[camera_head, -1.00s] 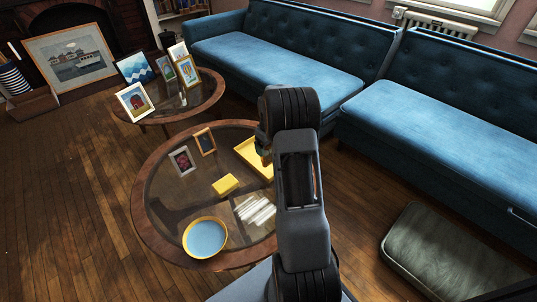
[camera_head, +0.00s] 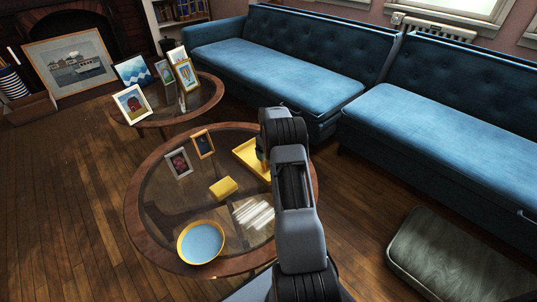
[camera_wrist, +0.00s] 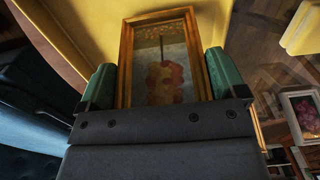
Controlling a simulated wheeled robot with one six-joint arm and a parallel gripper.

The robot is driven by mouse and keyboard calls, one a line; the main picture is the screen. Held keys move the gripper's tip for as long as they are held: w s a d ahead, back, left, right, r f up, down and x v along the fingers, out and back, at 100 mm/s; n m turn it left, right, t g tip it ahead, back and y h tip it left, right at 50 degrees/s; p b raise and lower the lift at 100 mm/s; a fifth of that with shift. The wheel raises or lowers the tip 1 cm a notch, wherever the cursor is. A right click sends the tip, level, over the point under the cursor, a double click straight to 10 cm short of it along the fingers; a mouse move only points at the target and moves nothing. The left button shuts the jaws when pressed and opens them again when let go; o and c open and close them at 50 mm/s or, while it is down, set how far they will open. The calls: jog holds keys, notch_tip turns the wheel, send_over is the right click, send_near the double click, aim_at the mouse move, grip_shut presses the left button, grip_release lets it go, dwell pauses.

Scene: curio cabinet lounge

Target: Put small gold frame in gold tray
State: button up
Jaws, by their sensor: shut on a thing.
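The small gold frame (camera_wrist: 163,62), with a reddish flower-like picture, is between the two green fingers of my gripper (camera_wrist: 160,80) in the wrist view. My gripper is shut on it. The gold tray (camera_wrist: 80,25) fills the upper left behind the frame; I cannot tell whether frame and tray touch. In the head view the gold tray (camera_head: 246,153) lies on the right side of the near round table. My arm covers part of the tray and hides the held frame there.
On the near table (camera_head: 140,222) are an orange-framed picture (camera_head: 203,144), a silver frame (camera_head: 179,163), a yellow block (camera_head: 223,188) and a blue bowl (camera_head: 201,243) with a yellow rim. A farther table (camera_head: 150,121) holds several framed pictures. Blue sofas (camera_head: 270,75) stand behind.

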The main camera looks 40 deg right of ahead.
jog(key=shift+f, duration=0.1)
jog(key=shift+f, duration=0.2)
jog(key=o, duration=0.7)
jog(key=shift+r, duration=0.1)
notch_tip(320, 180, up, 12)
jog(key=p, duration=0.5)
jog(key=shift+r, duration=0.1)
